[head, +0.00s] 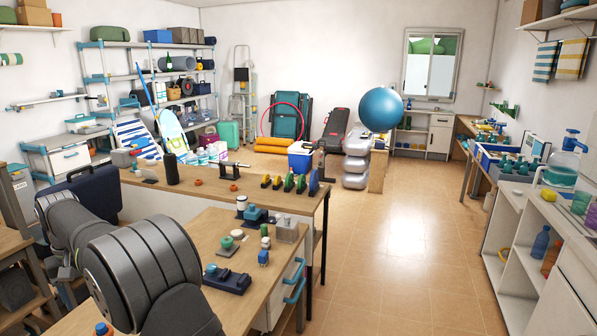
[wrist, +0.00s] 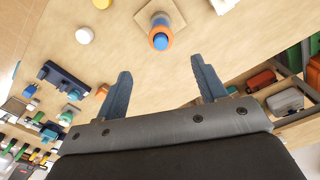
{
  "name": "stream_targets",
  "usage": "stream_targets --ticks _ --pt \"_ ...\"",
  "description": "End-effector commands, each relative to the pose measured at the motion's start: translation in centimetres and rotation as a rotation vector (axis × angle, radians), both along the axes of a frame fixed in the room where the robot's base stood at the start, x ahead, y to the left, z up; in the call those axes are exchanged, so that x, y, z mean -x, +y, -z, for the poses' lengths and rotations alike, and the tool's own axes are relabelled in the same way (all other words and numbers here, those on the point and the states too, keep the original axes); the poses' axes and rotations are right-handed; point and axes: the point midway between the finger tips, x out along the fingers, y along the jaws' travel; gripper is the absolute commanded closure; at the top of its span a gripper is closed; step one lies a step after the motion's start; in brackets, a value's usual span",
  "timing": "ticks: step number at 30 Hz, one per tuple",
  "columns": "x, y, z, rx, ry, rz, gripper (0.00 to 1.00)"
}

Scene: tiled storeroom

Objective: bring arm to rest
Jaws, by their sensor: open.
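My gripper (wrist: 161,67) shows in the wrist view with its two blue-grey fingers spread apart and nothing between them. It is over a wooden bench top (wrist: 115,30). An orange and blue round object (wrist: 161,36) stands on a tan square plate (wrist: 178,11) just beyond the fingertips, apart from them. In the head view my grey arm fills the lower left, and the gripper itself is hidden or out of frame.
The wooden bench (head: 215,225) holds a dark blue fixture (head: 227,279), a green-topped round piece (head: 225,243) and a grey block (head: 286,229). A dark blue case (head: 82,190) stands close behind my arm. The tiled floor (head: 385,240) at right is clear.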

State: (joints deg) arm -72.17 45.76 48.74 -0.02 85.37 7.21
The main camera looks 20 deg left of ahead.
Motion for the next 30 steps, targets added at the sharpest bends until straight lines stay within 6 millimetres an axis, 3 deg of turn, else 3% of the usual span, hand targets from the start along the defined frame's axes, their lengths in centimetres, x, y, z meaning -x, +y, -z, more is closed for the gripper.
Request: stream_targets --ticks 9,16,22,30 --pt "0.0 0.0 6.6 0.004 0.001 0.000 0.35" --pt "0.0 0.0 10.3 0.002 0.001 0.000 0.35" --pt "0.0 0.0 11.9 0.001 0.000 0.000 0.35" --pt "0.0 0.0 11.9 0.000 0.000 0.000 0.35"
